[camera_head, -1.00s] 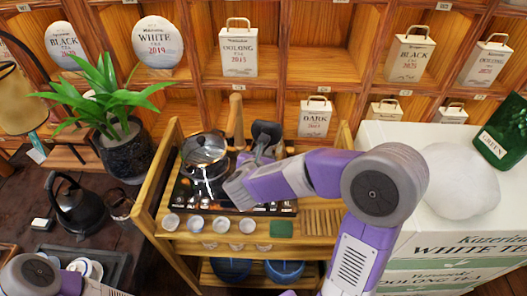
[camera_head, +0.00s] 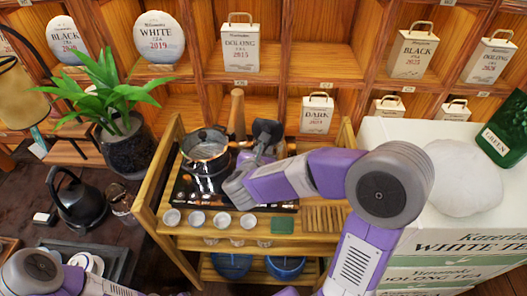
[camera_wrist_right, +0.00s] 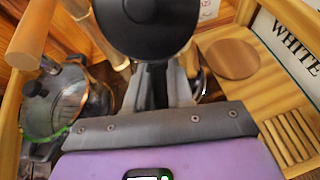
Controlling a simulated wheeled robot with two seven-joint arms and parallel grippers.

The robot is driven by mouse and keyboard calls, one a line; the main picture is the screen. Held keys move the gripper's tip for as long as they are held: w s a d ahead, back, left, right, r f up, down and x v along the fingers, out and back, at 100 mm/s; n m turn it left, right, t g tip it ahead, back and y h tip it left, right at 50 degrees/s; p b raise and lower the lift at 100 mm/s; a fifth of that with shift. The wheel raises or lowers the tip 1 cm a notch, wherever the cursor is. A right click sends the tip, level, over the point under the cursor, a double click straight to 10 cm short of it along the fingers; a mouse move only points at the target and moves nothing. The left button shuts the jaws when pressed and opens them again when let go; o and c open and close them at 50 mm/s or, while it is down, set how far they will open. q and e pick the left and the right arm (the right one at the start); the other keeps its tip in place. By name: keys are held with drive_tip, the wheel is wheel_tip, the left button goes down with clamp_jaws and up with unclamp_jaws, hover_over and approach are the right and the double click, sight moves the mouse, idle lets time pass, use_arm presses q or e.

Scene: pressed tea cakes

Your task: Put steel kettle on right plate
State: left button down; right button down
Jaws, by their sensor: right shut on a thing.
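My right gripper (camera_head: 240,184) is over the right part of the black cooker (camera_head: 184,190). It is shut on a dark handle-like part (camera_head: 267,132), which looks like part of the steel kettle. In the right wrist view this shows as a round black piece (camera_wrist_right: 145,25) with a stem between the fingers, and a shiny curved edge (camera_wrist_right: 199,85) beside it. My arm and gripper hide most of the kettle and the right plate, so I cannot tell whether they touch. My left gripper is out of view; only its arm shows at bottom left.
A glass-lidded pot (camera_head: 205,150) stands on the cooker's left side, close to my right gripper. Several small cups (camera_head: 197,218) line the cart's front. A green cloth (camera_head: 284,226) and a slatted wooden piece (camera_head: 325,218) lie to their right. A black kettle (camera_head: 80,200) stands at left.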

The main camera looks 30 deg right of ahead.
drive_tip(key=shift+r+b, duration=0.2)
drive_tip(key=shift+b, duration=0.15)
idle(0.3)
drive_tip(key=shift+f+b, duration=0.7)
drive_tip(key=shift+b, duration=0.05)
idle(0.4)
drive_tip(key=c, duration=1.3)
unclamp_jaws()
drive_tip(key=shift+o, duration=0.2)
drive_tip(key=shift+f, duration=0.15)
drive_tip(key=p+v, duration=0.1)
drive_tip(key=v, duration=1)
